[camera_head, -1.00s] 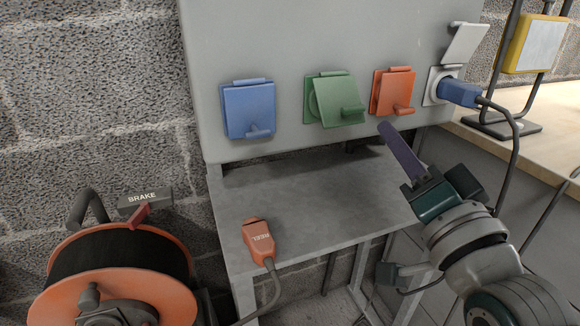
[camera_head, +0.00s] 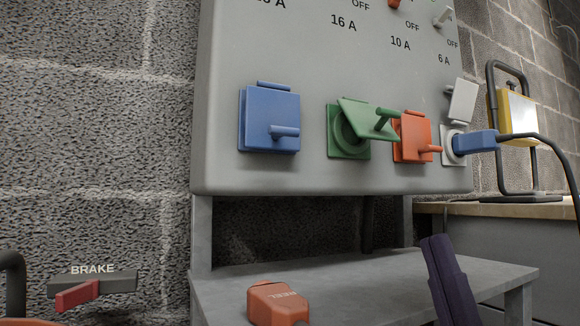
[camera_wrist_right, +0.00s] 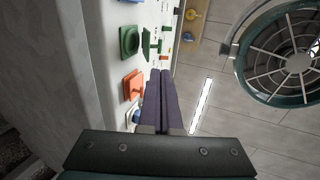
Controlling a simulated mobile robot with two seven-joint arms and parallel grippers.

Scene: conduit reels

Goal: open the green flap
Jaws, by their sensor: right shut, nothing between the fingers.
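The green flap (camera_head: 370,120) is on the grey panel, between the blue and orange flaps. It is hinged at its top, stands out from its green socket (camera_head: 348,140) at an angle, and its handle sticks out to the right. The round socket opening shows partly beneath it. In the right wrist view the flap (camera_wrist_right: 147,44) also stands away from its socket (camera_wrist_right: 129,40). My right gripper (camera_head: 432,240) is below and to the right of the flap, apart from it. Its purple fingers (camera_wrist_right: 160,72) are together and empty. My left gripper is not in view.
A blue flap (camera_head: 268,122) and an orange flap (camera_head: 411,138) lie closed beside it. A blue plug (camera_head: 475,143) with a dark cable sits in the far-right socket. An orange plug (camera_head: 278,303) lies on the grey shelf (camera_head: 330,285) below. A brake lever (camera_head: 92,284) is at lower left.

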